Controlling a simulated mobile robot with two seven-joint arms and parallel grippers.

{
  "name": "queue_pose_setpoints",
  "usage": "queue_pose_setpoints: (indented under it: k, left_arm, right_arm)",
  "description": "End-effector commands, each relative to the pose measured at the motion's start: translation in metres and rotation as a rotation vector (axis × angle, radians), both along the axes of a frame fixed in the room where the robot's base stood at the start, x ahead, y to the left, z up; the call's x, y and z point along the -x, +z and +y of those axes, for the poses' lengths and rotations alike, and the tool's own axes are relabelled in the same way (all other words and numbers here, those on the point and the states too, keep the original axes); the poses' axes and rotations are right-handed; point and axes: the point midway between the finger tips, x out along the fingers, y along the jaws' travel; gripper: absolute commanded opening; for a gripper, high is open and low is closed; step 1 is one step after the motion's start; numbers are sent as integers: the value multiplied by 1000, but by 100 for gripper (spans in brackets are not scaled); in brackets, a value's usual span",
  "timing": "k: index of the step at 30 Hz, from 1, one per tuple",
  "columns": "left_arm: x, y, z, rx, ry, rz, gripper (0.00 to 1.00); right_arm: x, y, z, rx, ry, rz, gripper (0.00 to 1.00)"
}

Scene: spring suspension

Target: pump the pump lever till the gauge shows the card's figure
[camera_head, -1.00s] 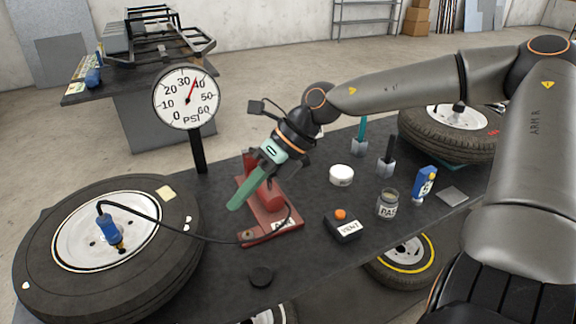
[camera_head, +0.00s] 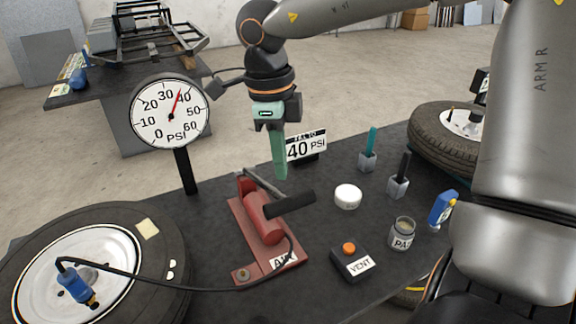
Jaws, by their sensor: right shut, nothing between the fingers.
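The red foot-style pump (camera_head: 262,222) stands on the dark bench, with its lever's black handle (camera_head: 289,204) pointing right. The white gauge (camera_head: 171,116) shows its red needle between 30 and 40 PSI, nearer 40. The card (camera_head: 305,147) behind my gripper reads 40 PSI. My right gripper (camera_head: 281,177) points down, its green fingers shut and empty, above and behind the lever handle and apart from it. My left gripper is not in view.
A black hose runs from the pump to a blue chuck (camera_head: 74,283) on the tyre (camera_head: 140,245) at left. A VENT box with an orange button (camera_head: 349,249), a white round tub (camera_head: 347,196), a paste jar (camera_head: 402,233) and brush holders stand to the right.

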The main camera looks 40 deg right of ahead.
Motion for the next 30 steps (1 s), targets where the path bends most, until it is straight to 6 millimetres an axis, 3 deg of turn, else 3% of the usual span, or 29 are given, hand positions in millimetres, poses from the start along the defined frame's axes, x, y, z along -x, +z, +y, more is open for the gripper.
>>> queue_pose_setpoints:
  k: [20, 30]
  left_arm:
    - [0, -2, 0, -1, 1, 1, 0]
    - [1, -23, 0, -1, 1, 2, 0]
  right_arm:
    - [1, -2, -1, 8, 3, 3, 0]
    - [3, -36, -2, 7, 1, 3, 0]
